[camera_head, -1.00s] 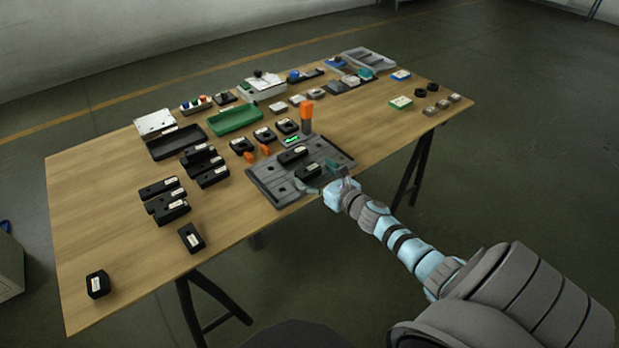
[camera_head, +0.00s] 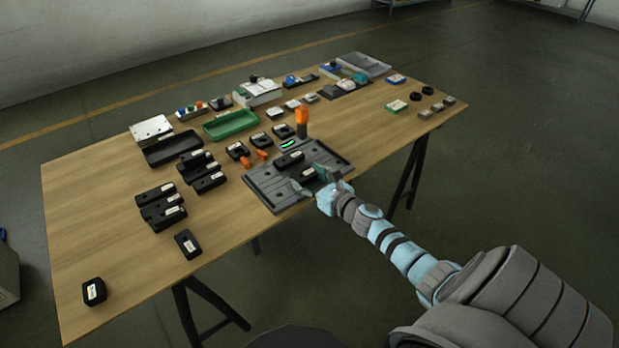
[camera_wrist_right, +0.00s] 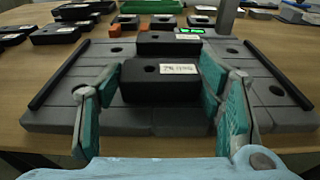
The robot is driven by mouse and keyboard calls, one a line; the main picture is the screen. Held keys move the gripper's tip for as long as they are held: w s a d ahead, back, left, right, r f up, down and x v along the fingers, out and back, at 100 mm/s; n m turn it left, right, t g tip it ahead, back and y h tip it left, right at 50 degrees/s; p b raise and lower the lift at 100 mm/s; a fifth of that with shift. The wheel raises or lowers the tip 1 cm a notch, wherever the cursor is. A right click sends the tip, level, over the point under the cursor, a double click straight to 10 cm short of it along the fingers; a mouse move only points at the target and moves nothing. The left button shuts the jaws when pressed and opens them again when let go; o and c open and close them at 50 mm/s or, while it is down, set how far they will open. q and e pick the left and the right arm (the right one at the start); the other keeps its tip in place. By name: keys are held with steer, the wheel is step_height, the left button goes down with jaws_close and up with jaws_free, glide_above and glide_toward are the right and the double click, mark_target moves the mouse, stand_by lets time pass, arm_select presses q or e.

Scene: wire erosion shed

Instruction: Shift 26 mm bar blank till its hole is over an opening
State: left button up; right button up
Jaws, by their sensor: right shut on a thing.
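The grey slotted plate (camera_head: 262,190) has several round openings and a dark rail along each side. It also shows in the right wrist view (camera_wrist_right: 62,117). On it lie two black, labelled blocks. The nearer bar blank (camera_wrist_right: 160,86) has a hole in its top left of its label; I cannot read the label surely. My right gripper (camera_head: 309,182) is shut on this nearer bar blank (camera_head: 307,174), a finger on each side. Whether an opening lies under its hole is hidden. The farther block (camera_head: 289,159) sits just behind it. My left gripper is not in view.
An orange-topped grey post (camera_head: 302,122) and a green-lit display (camera_head: 289,144) stand behind the plate. Several black blocks (camera_head: 160,205) lie to the left. A green tray (camera_head: 230,124) and a black tray (camera_head: 172,148) are farther back. The table's front left is mostly clear.

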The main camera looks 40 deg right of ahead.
steer(key=shift+s+a, duration=0.1)
steer(key=shift+a, duration=0.7)
steer(key=o, duration=1.8)
